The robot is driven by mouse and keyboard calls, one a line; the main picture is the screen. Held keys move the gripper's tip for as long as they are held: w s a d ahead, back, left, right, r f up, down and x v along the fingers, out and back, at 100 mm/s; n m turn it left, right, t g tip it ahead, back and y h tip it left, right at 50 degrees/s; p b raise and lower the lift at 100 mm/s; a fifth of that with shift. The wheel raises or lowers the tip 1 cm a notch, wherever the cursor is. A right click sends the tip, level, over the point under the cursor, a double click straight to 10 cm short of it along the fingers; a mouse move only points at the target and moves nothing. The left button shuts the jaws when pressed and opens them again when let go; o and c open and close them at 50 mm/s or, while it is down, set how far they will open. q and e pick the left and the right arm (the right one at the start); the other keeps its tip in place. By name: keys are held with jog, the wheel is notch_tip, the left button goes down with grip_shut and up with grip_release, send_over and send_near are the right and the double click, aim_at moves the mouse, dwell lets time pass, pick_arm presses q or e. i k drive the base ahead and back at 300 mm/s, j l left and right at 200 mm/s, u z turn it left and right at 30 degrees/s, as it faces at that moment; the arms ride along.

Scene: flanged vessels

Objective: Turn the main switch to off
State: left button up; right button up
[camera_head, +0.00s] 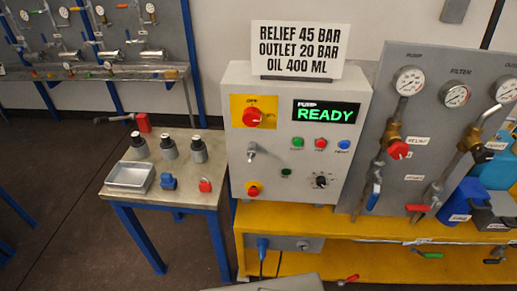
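The main switch (252,116) is a red rotary knob on a yellow plate, at the upper left of the grey control box (237,165). A label that reads OFF is above the knob, and a smaller label is at its right. The knob's exact pointing direction is too small to tell. The green display (326,114) beside it reads PUMP READY. Nothing covers the switch. Neither of my grippers is in view.
A gauge panel (434,120) stands right. The space before the box looks clear.

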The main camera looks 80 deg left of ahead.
aim_at(251, 117)
jog(key=u, duration=2.5)
